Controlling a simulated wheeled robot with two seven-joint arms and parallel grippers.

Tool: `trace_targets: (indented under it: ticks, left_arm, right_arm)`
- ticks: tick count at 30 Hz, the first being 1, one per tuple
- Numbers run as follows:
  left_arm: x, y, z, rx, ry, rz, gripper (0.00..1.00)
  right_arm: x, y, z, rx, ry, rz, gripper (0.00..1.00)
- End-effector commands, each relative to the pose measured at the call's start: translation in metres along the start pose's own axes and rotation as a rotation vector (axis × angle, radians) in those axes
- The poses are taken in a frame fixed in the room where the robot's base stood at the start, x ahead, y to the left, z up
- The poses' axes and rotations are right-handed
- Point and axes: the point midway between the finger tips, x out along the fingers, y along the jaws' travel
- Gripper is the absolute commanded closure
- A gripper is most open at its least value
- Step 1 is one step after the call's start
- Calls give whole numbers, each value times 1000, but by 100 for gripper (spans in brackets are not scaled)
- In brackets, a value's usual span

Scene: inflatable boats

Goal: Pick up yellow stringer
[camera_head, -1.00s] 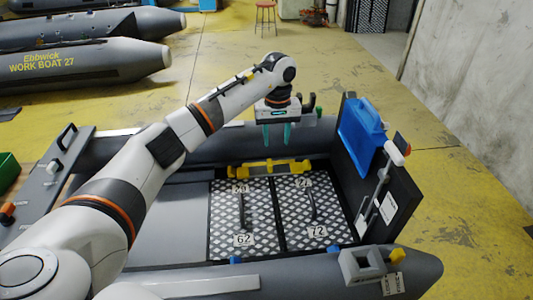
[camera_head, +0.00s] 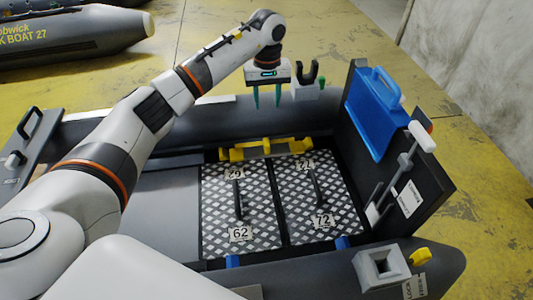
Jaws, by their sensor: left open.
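The yellow stringer (camera_head: 268,149) is a long yellow bar lying along the far edge of the checkered floor panels inside the grey inflatable boat. My left gripper (camera_head: 267,99) has two green fingers pointing down, spread apart and empty. In the picture it is above the stringer, near the boat's far tube, and apart from the stringer. My right gripper is not in view.
Two checkered floor panels (camera_head: 240,208) with black handles lie in the boat. A blue case (camera_head: 372,115) is on the dark transom at right. A grey socket block (camera_head: 381,267) sits on the near tube. A black forked holder (camera_head: 307,76) stands beside my gripper.

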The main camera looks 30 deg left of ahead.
Motion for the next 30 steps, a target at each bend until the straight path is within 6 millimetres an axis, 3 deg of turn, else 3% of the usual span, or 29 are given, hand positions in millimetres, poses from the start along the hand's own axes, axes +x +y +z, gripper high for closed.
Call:
trace_targets:
  ticks: [1,5,12,17,24,30]
  left_arm:
    - [12,0,0,0,0,0,58]
    - [28,0,0,0,0,0,58]
    - [53,0,0,0,0,0,58]
    - [66,0,0,-1,3,1,58]
    - [107,0,-1,0,4,0,58]
    - [122,0,0,-1,1,-1,58]
  right_arm:
    - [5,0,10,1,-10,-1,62]
    - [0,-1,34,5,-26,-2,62]
    - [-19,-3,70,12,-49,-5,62]
    - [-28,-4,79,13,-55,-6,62]
    - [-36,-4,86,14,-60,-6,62]
    - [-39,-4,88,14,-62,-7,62]
